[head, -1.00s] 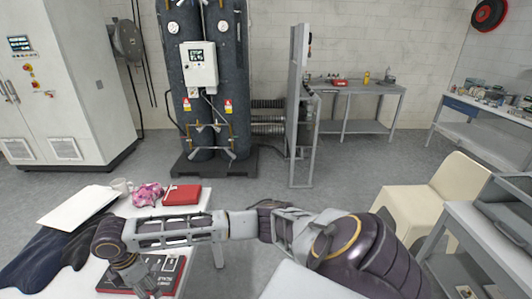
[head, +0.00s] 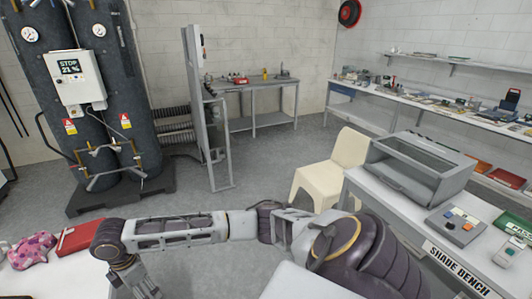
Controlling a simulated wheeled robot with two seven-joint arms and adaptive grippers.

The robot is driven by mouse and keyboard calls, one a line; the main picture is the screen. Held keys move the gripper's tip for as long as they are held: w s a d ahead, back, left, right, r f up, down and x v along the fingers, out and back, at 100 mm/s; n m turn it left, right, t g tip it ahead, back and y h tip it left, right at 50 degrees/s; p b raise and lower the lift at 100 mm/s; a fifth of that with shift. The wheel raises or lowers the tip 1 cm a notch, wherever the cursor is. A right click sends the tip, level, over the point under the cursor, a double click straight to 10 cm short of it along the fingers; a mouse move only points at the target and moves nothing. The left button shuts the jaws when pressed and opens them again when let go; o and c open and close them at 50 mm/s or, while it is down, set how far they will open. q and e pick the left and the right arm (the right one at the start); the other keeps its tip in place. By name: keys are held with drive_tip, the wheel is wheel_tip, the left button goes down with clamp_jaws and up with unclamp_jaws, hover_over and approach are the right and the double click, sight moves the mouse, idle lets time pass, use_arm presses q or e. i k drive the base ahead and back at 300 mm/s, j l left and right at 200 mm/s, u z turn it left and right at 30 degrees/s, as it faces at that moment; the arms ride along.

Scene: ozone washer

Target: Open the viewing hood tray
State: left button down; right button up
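The viewing hood (head: 420,165) is a grey box with a sloped, window-like top. It stands on the bench labelled SHADE BENCH (head: 400,219) at the right. Its low front side faces left toward the chair; I cannot clearly make out a separate tray or whether it is shut. My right arm comes in from the lower right and reaches across to the left. My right gripper (head: 139,282) hangs at the lower left, far from the hood; its fingers are small and partly cut off, so their opening is unclear. My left gripper is out of view.
A cream chair (head: 327,166) stands left of the hood, close to the bench. A keypad box (head: 463,225) and a handheld device (head: 510,251) lie on the bench before the hood. A white table with a red case (head: 80,237) is at the left.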

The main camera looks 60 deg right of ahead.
sight(421, 187)
drive_tip(key=z, duration=3.1)
